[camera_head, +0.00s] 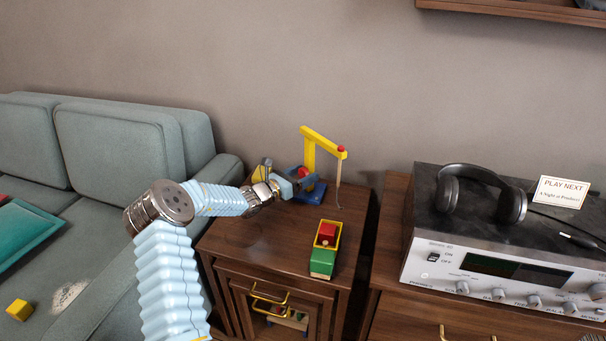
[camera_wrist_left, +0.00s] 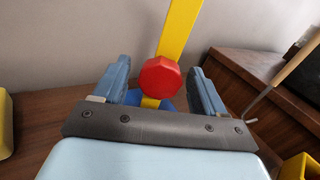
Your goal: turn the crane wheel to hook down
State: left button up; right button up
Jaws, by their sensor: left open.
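A toy crane with a yellow post and arm (camera_head: 309,150) stands on a blue base (camera_head: 316,193) on the small wooden cabinet. Its red wheel (camera_wrist_left: 160,77) sits between the two fingers of my left gripper (camera_wrist_left: 158,85) in the wrist view. The fingers are apart, and I see gaps on both sides of the wheel. In the head view my left gripper (camera_head: 293,183) reaches the crane from the left and partly hides the wheel. The hook (camera_head: 338,206) hangs on a string from the arm's tip, near the cabinet top. My right gripper is not in view.
A green and yellow toy truck (camera_head: 323,260) with a red block stands in front of the crane on the cabinet (camera_head: 262,246). A grey sofa (camera_head: 112,148) is at left. An amplifier (camera_head: 495,265) with headphones (camera_head: 477,186) is at right.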

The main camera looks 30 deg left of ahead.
pick_arm(q)
jog(key=shift+w, duration=0.1)
jog(key=c, duration=1)
jog(key=m+b, duration=0.1)
jog(key=b, duration=0.1)
jog(key=m+b, duration=0.1)
jog(key=b, duration=0.1)
jog(key=shift+f, duration=0.3)
jog(key=shift+c, duration=0.2)
jog(key=shift+r+m+b, duration=0.2)
jog(key=shift+m+b, duration=0.4)
jog(key=shift+b, duration=0.05)
jog(key=shift+r, duration=0.15)
jog(key=o, duration=1)
jog(key=shift+o, duration=0.2)
jog(key=v, duration=1.3)
jog(key=shift+s+a+f+b, duration=0.15)
jog(key=shift+s+f+b, duration=0.05)
jog(key=shift+s+b, duration=0.2)
